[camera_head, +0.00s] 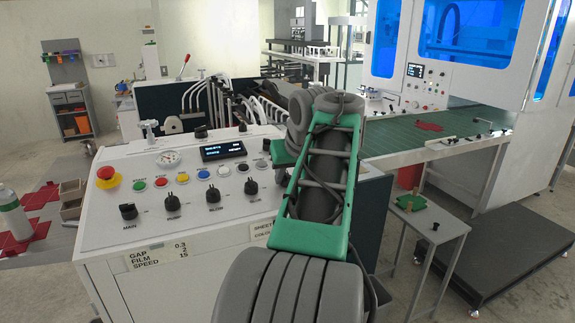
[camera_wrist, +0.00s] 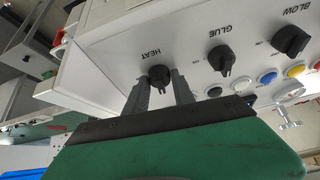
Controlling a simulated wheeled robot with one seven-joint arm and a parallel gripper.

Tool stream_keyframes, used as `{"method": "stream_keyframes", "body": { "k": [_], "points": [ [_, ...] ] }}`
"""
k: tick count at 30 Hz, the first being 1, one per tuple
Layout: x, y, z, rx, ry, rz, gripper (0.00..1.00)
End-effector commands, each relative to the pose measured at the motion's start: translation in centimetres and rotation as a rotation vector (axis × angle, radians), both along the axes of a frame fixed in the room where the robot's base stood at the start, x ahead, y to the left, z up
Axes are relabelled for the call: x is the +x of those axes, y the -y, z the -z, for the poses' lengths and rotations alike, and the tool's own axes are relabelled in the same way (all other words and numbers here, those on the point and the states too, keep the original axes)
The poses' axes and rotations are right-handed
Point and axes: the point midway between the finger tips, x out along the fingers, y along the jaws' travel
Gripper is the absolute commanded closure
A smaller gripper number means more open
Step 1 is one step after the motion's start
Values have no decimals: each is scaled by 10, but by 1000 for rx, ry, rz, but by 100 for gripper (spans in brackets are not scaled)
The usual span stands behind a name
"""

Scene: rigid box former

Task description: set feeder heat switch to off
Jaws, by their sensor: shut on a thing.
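The feeder heat switch (camera_wrist: 159,76) is a black rotary knob under the label HEAT, seen upside down in the wrist view. My gripper (camera_wrist: 160,84) has its two grey fingers on either side of this knob and is shut on it. The knob's exact pointer direction is partly hidden by the fingers. In the head view my green and grey arm reaches over the right end of the white control panel (camera_head: 110,215) and hides the heat knob and my fingertips.
Next to the heat knob are the GLUE knob (camera_wrist: 221,59) and the BLOW knob (camera_wrist: 290,41). Coloured push buttons, a red emergency stop (camera_head: 106,174), a gauge (camera_head: 169,158) and a small display (camera_head: 223,151) share the panel. A small side table (camera_head: 440,222) stands to the right.

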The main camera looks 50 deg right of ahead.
Motion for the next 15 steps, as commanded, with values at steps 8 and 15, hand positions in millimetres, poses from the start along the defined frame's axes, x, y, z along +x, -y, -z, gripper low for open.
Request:
{"method": "stream_keyframes", "body": {
  "k": [8,15],
  "points": [
    [0,1,-1,-19,-9,-95,100],
    [0,1,0,-25,-11,-115,100]
  ]
}}
